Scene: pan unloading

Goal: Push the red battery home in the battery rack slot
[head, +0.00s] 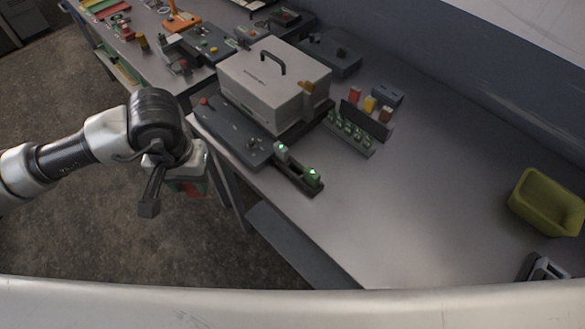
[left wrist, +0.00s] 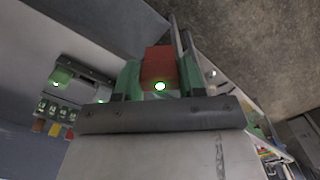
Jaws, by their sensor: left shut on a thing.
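My left gripper (head: 188,184) hangs off the table's left edge, over the floor, with its fingers pointing down. In the left wrist view a red block, the red battery (left wrist: 158,66), sits between the green fingers, and the gripper is shut on it. A small green light glows at its near end. Only a little red shows in the head view. A rack with a row of several green slots (head: 350,133) stands on the table, well to the right of the gripper. I cannot tell which slot is meant for the battery. My right gripper is out of view.
A dark holder (head: 298,170) with two green-lit parts lies near the table's front edge. A white case (head: 272,80) with a handle stands behind it. Red, yellow and brown blocks (head: 369,104) stand behind the rack. A green bin (head: 546,202) is far right. The middle of the table is clear.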

